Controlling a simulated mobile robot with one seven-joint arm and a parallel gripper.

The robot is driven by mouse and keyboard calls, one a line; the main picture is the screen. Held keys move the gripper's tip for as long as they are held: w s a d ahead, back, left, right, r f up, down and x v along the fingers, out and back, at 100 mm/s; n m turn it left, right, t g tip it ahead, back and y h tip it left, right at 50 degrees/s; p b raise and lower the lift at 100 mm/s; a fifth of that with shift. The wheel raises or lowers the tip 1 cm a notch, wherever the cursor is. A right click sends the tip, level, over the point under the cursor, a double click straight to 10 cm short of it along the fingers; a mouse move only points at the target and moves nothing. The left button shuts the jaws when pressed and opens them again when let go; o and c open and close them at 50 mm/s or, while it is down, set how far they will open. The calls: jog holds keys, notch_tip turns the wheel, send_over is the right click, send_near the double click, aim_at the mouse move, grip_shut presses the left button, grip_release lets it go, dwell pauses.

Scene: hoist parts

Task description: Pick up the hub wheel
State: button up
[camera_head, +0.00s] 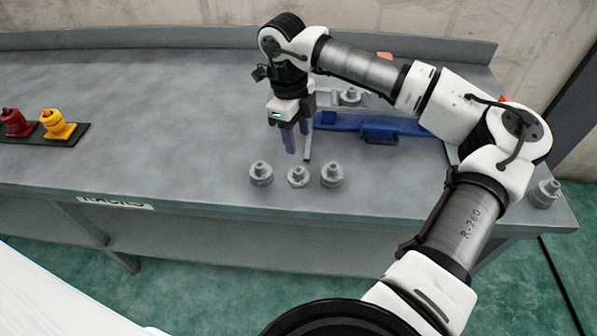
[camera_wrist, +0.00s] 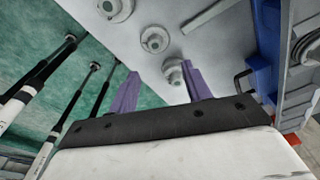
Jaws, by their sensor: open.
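Three small grey round parts stand in a row near the front edge of the table: a left one (camera_head: 261,174), a lower middle one (camera_head: 298,177) and a right one (camera_head: 332,175). I cannot tell for sure which is the hub wheel. My gripper (camera_head: 297,141) points down with its purple fingers apart and empty, above the table just behind this row. In the wrist view, the gripper (camera_wrist: 160,71) shows one grey part (camera_wrist: 174,72) beyond and between its fingertips, nearer the right finger. Two more grey parts (camera_wrist: 155,40) (camera_wrist: 116,9) lie further up.
A blue holder (camera_head: 380,127) and a grey fixture with a grey part (camera_head: 350,97) stand behind the row. A red part (camera_head: 15,123) and a yellow part (camera_head: 56,124) sit on a dark mat at left. Another grey part (camera_head: 544,193) stands at the right corner. The table's left middle is clear.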

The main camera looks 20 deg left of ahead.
send_over(299, 170)
jog(key=f, duration=0.4)
jog(key=shift+w+a+f+p, duration=0.2)
jog(key=shift+w+f+p, duration=0.1)
jog(key=shift+f+p, duration=0.1)
jog(key=shift+s+f+p, duration=0.2)
jog(key=shift+f+p, duration=0.45)
jog(key=shift+f, duration=0.7)
jog(key=shift+s+f+p, duration=0.15)
jog(key=shift+f+p, duration=0.5)
jog(key=shift+f, duration=0.65)
jog(key=shift+c, duration=0.3)
jog(key=c, duration=1)
grip_shut()
jog(key=shift+r, duration=0.1)
notch_tip(299, 170, up, 20)
jog(key=b, duration=0.4)
jog(key=shift+b, duration=0.35)
